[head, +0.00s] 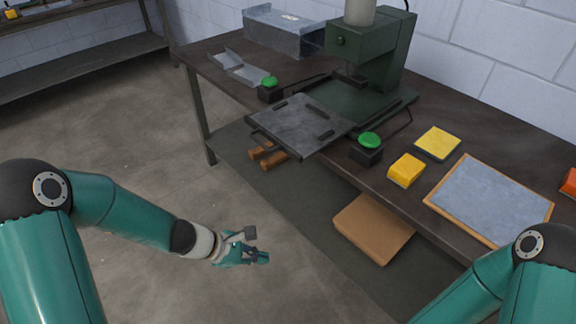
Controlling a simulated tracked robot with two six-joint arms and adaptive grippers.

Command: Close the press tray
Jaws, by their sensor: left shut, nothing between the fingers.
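The press (372,50) is a dark green machine on the workbench. Its grey tray (300,125) is slid out toward the front, past the bench edge, with dark raised bars on top. My left gripper (262,247) is shut and empty. It hangs in front of the bench, lower in the picture than the tray and apart from it. My right arm (500,285) enters at the lower right, and its gripper is out of view.
Two green buttons on black boxes (369,142) (269,84) flank the tray. Yellow blocks (406,170) and a framed grey board (490,200) lie to the right. Bent sheet metal (240,68) lies to the left. A cardboard box (374,228) sits below. The floor at left is clear.

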